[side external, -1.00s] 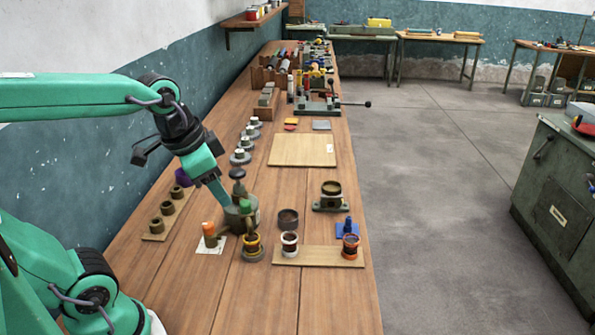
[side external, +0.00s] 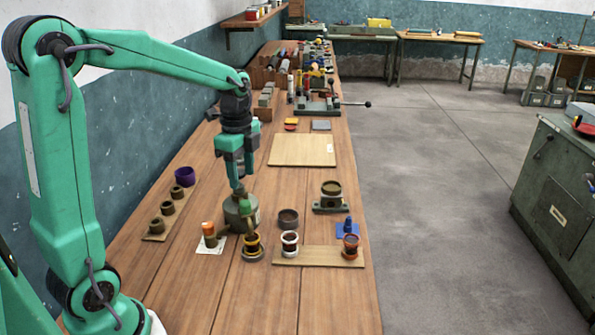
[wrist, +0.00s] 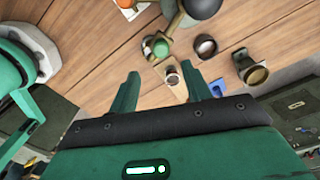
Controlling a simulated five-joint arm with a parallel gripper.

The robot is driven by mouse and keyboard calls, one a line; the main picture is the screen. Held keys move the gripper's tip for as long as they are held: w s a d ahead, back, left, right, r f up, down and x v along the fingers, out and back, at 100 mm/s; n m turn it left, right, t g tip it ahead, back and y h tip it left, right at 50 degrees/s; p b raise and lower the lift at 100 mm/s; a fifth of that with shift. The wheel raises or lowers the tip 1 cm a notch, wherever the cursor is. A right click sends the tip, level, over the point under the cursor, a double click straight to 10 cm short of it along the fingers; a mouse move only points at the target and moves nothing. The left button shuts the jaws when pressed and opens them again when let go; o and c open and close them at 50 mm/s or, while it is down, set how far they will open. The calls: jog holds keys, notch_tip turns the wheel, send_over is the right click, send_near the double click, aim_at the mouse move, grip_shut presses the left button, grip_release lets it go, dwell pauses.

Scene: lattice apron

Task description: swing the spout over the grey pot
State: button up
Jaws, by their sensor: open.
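A grey-green dispenser (side external: 236,218) stands on the bench. Its spout has a green cap (side external: 251,202), also in the wrist view (wrist: 158,48), and sits over or close to a yellow-banded pot (side external: 253,246). A pot with a pale grey-white band (side external: 289,243) stands to the right on a wooden board; it also shows in the wrist view (wrist: 173,76). The knob shows at the wrist view's top edge (wrist: 202,7). Contact cannot be told.
A dark grey bowl (side external: 288,218) lies behind the pale pot. An orange-banded pot (side external: 350,246) and a blue piece (side external: 347,227) stand to the right. An orange-topped cylinder (side external: 209,234) is left of the dispenser. A cup on a stand (side external: 331,195) is behind.

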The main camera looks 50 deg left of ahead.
aim_at(245, 202)
jog(key=shift+w+a+f, duration=0.1)
jog(key=shift+a, duration=0.05)
jog(key=shift+f, duration=0.1)
jog(key=shift+f, duration=3.8)
jog(key=shift+c, duration=0.5)
grip_shut()
